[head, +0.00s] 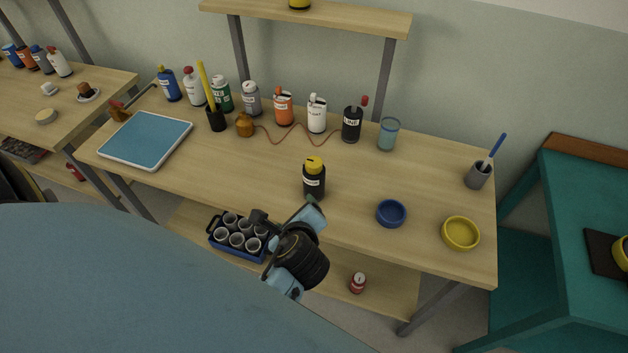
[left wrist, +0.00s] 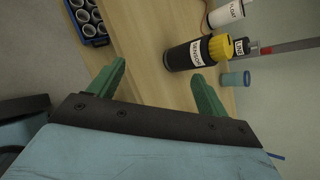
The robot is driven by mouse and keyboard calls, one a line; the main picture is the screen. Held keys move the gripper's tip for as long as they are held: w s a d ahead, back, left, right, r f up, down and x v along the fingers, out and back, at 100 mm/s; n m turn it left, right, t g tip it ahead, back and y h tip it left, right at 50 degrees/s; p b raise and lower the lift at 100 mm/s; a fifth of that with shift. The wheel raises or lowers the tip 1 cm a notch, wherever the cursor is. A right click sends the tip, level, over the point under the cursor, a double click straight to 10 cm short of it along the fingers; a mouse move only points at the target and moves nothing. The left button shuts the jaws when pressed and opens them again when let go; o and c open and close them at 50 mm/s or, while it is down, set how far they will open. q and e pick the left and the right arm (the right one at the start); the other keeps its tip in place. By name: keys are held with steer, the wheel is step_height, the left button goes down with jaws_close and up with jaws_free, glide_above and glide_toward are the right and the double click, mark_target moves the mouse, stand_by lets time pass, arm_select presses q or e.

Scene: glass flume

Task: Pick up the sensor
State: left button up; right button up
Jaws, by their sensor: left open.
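The sensor (head: 314,184) is a black upright cylinder with a yellow cap and a white label. It stands near the front edge of the table, and it also shows in the left wrist view (left wrist: 187,55). My left gripper (head: 311,199) is at the table's front edge, just in front of the sensor. In the left wrist view its two green fingers (left wrist: 160,70) are spread wide with nothing between them. The sensor's near end lies just beyond the fingertips, apart from them. My right gripper is in neither view.
On the wooden table (head: 250,185), several bottles stand along the back, with a teal cup (head: 388,134). A blue bowl (head: 391,213) and a yellow bowl (head: 460,233) are to the right. A blue crate of cups (head: 238,250) sits on the lower shelf.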

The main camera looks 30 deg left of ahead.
mark_target(316, 186)
arm_select(q)
steer(key=w+f+m, duration=0.1)
steer(key=w+m, duration=0.2)
steer(key=w+m+t, duration=0.1)
steer(key=w+m, duration=0.1)
steer(key=w, duration=0.2)
steer(key=w+a+f+m+t+b, duration=0.1)
steer(key=w+m, duration=0.2)
steer(key=shift+w+f+m+y, duration=0.15)
steer(key=shift+f+m+y, duration=0.15)
steer(key=shift+f+y, duration=0.1)
steer(key=x, duration=0.2)
steer(key=b+x, duration=0.1)
steer(key=x, duration=0.2)
steer(key=shift+a+f, duration=0.15)
steer(key=shift+f, duration=0.15)
steer(key=c, duration=1.1)
